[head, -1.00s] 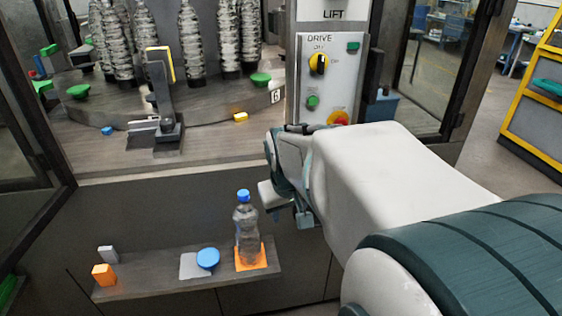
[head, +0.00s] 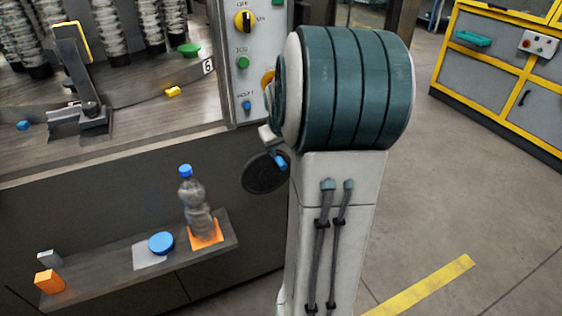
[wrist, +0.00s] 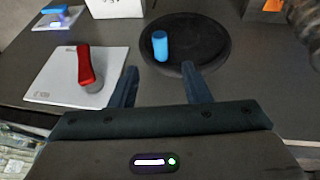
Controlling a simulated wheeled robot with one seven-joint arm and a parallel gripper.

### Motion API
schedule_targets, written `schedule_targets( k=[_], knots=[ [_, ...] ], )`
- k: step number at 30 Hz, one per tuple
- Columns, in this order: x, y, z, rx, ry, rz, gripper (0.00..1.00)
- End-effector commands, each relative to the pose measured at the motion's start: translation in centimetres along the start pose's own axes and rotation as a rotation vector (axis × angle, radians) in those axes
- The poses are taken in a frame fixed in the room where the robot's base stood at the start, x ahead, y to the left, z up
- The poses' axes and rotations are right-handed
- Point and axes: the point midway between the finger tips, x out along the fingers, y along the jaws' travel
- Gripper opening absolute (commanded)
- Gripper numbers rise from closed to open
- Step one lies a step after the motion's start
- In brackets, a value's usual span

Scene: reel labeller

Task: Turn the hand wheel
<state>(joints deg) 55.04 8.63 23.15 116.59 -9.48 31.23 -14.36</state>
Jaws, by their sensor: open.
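The hand wheel is a dark round disc (head: 262,176) on the grey front panel of the machine, below the control column. Its blue handle (head: 281,162) stands out from the disc near my arm. In the wrist view the black disc (wrist: 205,48) lies ahead of my gripper (wrist: 160,69), and the blue handle (wrist: 160,45) stands near its left side. My gripper is open and empty. The handle is just beyond the fingertips and in line with the gap between them. In the head view my arm hides the gripper and part of the wheel.
A white plate (wrist: 50,82) with a red lever (wrist: 85,65) is left of the wheel in the wrist view. A shelf (head: 110,281) holds a bottle (head: 195,205) and a blue round lid (head: 161,243). Open floor (head: 440,210) lies to the right.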

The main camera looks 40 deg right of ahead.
Motion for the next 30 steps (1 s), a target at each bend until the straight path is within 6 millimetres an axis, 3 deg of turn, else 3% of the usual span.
schedule_targets(
  k=[6, 12, 18, 27, 30],
  knots=[
    [4.7, -0.1, 0.1, -0.001, -0.003, -0.004, 0.43],
    [7.6, -0.1, 0.1, 0.0, 0.0, -0.003, 0.43],
    [8.9, -0.1, 0.0, 0.0, 0.0, -0.002, 0.43],
    [9.1, -0.1, 0.0, 0.0, 0.001, -0.001, 0.43],
    [9.1, -0.1, 0.0, 0.0, 0.001, -0.001, 0.15]
  ],
)
